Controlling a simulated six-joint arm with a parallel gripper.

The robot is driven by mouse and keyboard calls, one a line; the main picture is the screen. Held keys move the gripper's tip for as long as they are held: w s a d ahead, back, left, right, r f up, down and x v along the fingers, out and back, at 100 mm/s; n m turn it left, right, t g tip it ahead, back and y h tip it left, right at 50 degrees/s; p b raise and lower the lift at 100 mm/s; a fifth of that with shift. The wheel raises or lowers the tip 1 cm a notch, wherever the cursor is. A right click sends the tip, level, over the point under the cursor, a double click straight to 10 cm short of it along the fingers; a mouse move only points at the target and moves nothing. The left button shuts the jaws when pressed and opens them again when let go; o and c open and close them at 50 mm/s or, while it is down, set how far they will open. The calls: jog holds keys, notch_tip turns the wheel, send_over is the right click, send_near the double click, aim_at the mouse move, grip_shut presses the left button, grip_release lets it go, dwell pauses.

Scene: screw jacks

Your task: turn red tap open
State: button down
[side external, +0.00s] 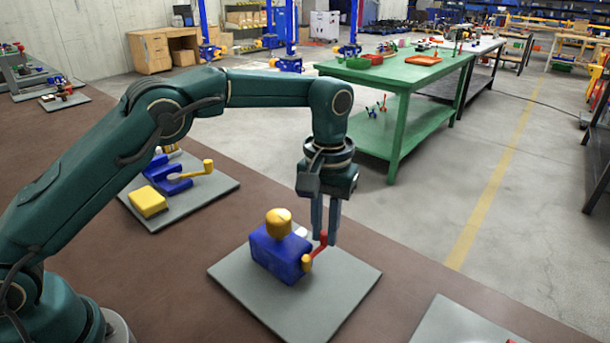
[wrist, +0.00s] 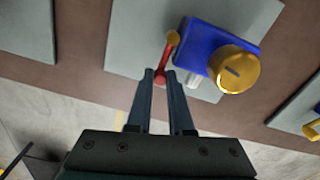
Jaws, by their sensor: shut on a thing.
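The red tap (side external: 321,243) is a small red handle on the right side of a blue block (side external: 279,254) with a yellow knob (side external: 278,222) on top. A yellow hub (side external: 306,262) joins the handle to the block. In the wrist view the red handle (wrist: 169,53) runs from the hub down to my fingertips, and the blue block (wrist: 207,46) is to its right. My gripper (side external: 324,238) points straight down and is shut on the handle's free end, which its fingers (wrist: 161,75) partly hide.
The block stands on a grey plate (side external: 235,277) on the brown table (side external: 130,290). Another grey plate with a blue and yellow device (side external: 178,178) lies behind to the left. Part of a further plate (side external: 455,325) shows at the lower right. A pale cylinder (wrist: 193,80) sits beside the block.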

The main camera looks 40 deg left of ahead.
jog(key=m, duration=0.1)
jog(key=d+m, duration=0.1)
jog(key=m, duration=0.1)
jog(key=shift+s+d+m, duration=0.1)
jog(key=shift+d+m, duration=0.15)
jog(key=shift+m, duration=0.15)
jog(key=m, duration=0.1)
jog(key=d+m, duration=0.1)
jog(key=m, duration=0.1)
jog(key=s+m, duration=0.1)
jog(key=shift+d+m, duration=0.3)
jog(key=m, duration=0.2)
jog(key=s+d+m, duration=0.1)
jog(key=m, duration=0.1)
jog(key=shift+s+m, duration=0.2)
jog(key=shift+m, duration=0.1)
jog(key=shift+s+d+m, duration=0.1)
jog(key=shift+s+m, duration=0.4)
jog(key=shift+m, duration=0.7)
jog(key=shift+s+d+m, duration=0.1)
jog(key=shift+s+m, duration=0.35)
jog(key=shift+m, duration=0.75)
jog(key=c, duration=1.1)
grip_release()
